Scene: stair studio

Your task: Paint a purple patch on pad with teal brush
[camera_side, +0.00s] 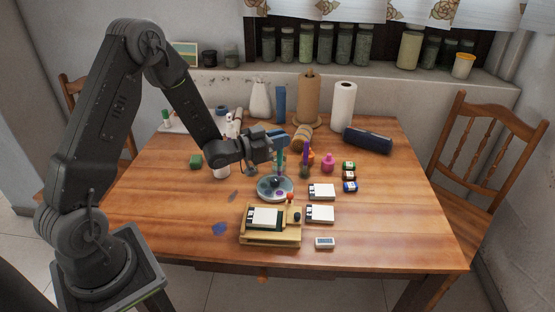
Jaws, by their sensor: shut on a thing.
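My gripper (280,150) is above the round palette dish (264,193) in the middle of the table. It is shut on a teal brush (281,162), which points down over the dish. I cannot tell whether the brush tip touches the dish. A purple patch of paint (280,194) shows in the dish. A white pad (265,217) lies on a wooden stand (270,239) in front of the dish. Two other white pads (321,191) (320,214) lie to the right. I see no purple mark on the pads at this size.
A purple upright item (306,150), a pink bottle (328,162) and small jars (349,176) stand right of my gripper. A paper roll (343,105) and dark blue case (367,140) are behind. A small grey device (325,242) lies in front. The table's right side is clear.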

